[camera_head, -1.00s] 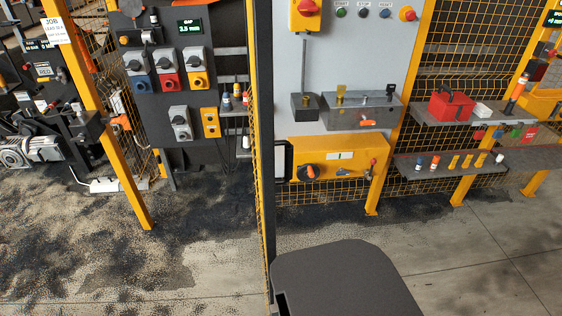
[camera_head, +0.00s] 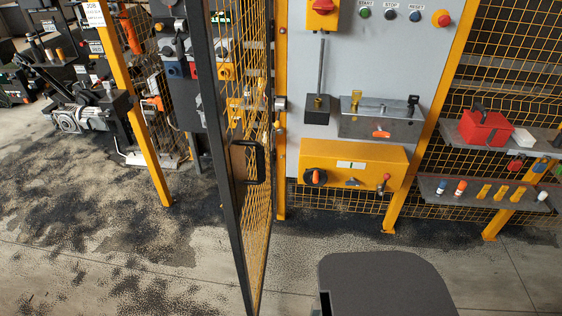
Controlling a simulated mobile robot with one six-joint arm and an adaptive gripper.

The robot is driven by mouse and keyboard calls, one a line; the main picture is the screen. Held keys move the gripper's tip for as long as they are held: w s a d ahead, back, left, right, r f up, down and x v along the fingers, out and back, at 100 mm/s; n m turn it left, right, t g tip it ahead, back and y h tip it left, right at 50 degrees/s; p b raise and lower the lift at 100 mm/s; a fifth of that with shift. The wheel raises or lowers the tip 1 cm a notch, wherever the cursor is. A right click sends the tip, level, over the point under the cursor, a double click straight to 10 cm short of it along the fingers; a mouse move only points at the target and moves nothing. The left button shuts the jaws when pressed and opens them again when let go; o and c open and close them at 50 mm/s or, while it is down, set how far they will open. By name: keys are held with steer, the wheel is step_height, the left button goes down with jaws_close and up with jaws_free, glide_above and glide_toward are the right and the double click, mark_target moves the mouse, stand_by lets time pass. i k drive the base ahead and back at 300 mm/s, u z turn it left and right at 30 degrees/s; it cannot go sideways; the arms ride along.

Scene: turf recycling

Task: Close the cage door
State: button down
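The cage door (camera_head: 238,150) is a tall black frame with yellow wire mesh. It stands open in the middle of the head view, swung out toward me and seen at a steep angle. A black pull handle (camera_head: 260,162) sits on a brown plate partway up the door. The doorway's yellow post (camera_head: 281,150) stands just right of the door, beside the grey panel. My gripper is not in view, so its state and any contact with the door are hidden.
The grey control panel (camera_head: 385,60) and yellow box (camera_head: 350,170) stand right of the door. Shelves (camera_head: 480,195) hold a red toolbox (camera_head: 485,127) and small parts. A yellow post (camera_head: 140,120) and a motor (camera_head: 75,118) are at left. Floor (camera_head: 120,265) at front left is clear.

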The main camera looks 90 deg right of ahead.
mark_target(229, 160)
steer(key=k, duration=1.75)
steer(key=z, duration=1.85)
steer(key=i, duration=0.9)
